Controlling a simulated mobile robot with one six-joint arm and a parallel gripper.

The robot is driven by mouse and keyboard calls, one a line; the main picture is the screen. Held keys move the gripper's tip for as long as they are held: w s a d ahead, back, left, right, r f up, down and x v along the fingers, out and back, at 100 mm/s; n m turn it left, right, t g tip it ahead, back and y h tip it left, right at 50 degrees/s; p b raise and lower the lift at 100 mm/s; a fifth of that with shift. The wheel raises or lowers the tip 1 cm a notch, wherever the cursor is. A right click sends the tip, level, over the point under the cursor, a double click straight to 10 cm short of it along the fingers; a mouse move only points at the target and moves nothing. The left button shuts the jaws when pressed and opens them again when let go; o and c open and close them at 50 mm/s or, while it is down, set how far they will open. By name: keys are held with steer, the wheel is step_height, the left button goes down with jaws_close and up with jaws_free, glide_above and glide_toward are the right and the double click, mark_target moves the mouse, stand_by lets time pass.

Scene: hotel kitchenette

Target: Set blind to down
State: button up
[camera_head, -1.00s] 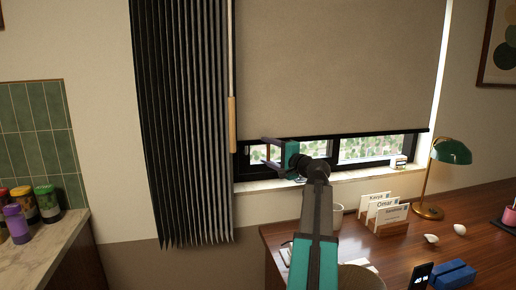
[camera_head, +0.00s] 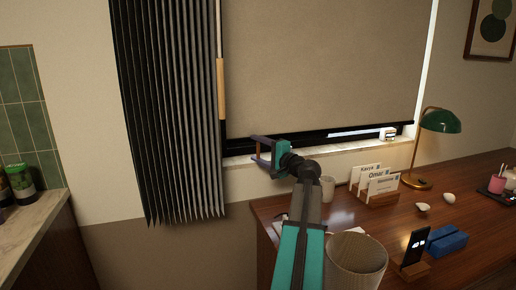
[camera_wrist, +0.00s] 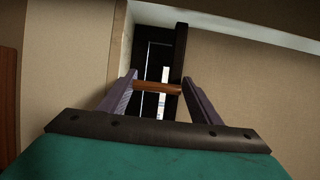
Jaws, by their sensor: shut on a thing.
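The beige roller blind (camera_head: 320,65) covers most of the window in the head view. Its dark bottom bar (camera_head: 385,126) hangs a little above the window sill (camera_head: 335,148), with a narrow bright strip of glass showing below it at the right. My gripper (camera_head: 257,150) is at the blind's lower left, near the sill. In the wrist view, my gripper (camera_wrist: 157,89) is shut on a small wooden handle (camera_wrist: 157,88), which lies crosswise between the two fingertips. How the handle joins the blind is hidden.
A dark pleated curtain (camera_head: 170,110) with a wooden wand (camera_head: 221,90) hangs left of the blind. Below the sill is a wooden desk (camera_head: 460,200) with a card holder (camera_head: 375,195), a green lamp (camera_head: 440,122), a cup (camera_head: 327,188) and a phone stand (camera_head: 414,250).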

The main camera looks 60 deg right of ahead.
steer(key=shift+a+f, duration=0.15)
steer(key=shift+f, duration=0.5)
steer(key=o, duration=1.4)
steer(key=shift+c, duration=0.2)
steer(key=shift+r, duration=0.15)
steer(key=shift+r+p, duration=0.35)
steer(key=shift+r, duration=1.35)
steer(key=s+a+r+b, duration=0.1)
steer(key=s+a+b, duration=0.3)
steer(key=s+a, duration=0.5)
steer(key=a, duration=0.3)
steer(key=shift+s, duration=0.4)
steer(key=shift+s+a+r+b, duration=0.1)
steer(key=shift+a+r+b, duration=0.15)
steer(key=shift+b, duration=0.1)
